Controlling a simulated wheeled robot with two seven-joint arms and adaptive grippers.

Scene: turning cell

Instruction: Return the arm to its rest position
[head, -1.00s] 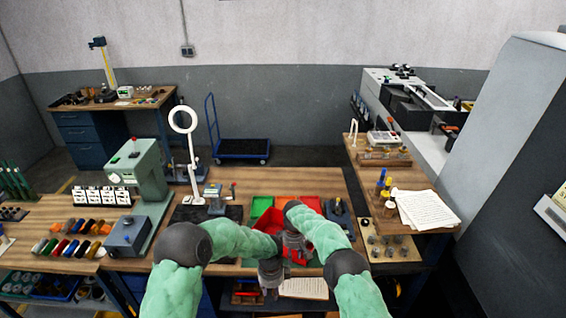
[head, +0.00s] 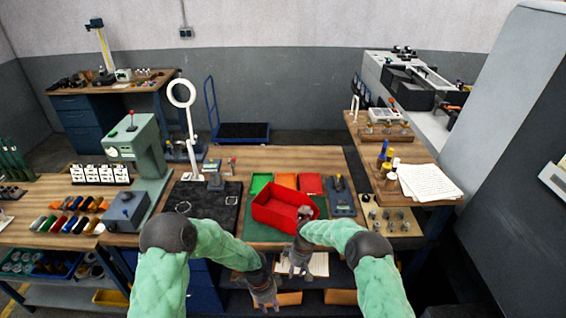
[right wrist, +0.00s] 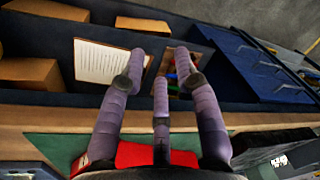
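My right gripper (head: 296,268) hangs in front of the bench's near edge, just below the red bin. In the right wrist view its fingers (right wrist: 160,62) are spread, with nothing between them. My left gripper (head: 265,302) is lower and a little to the left, its fingers pointing down and seemingly apart; it is small there, and I see nothing held. Both green arms are bent inward. The open red bin (head: 272,216) stands on the green mat (head: 262,233) on the bench; the right wrist view shows a red strip of it (right wrist: 150,155) near the gripper's base.
The wooden bench edge (right wrist: 50,117) is close to my right gripper. Below is a shelf with a paper sheet (head: 318,264) and boxes. A black mat (head: 212,205), a magnifier lamp (head: 188,130) and a green press (head: 140,150) stand left. Papers (head: 430,181) lie right.

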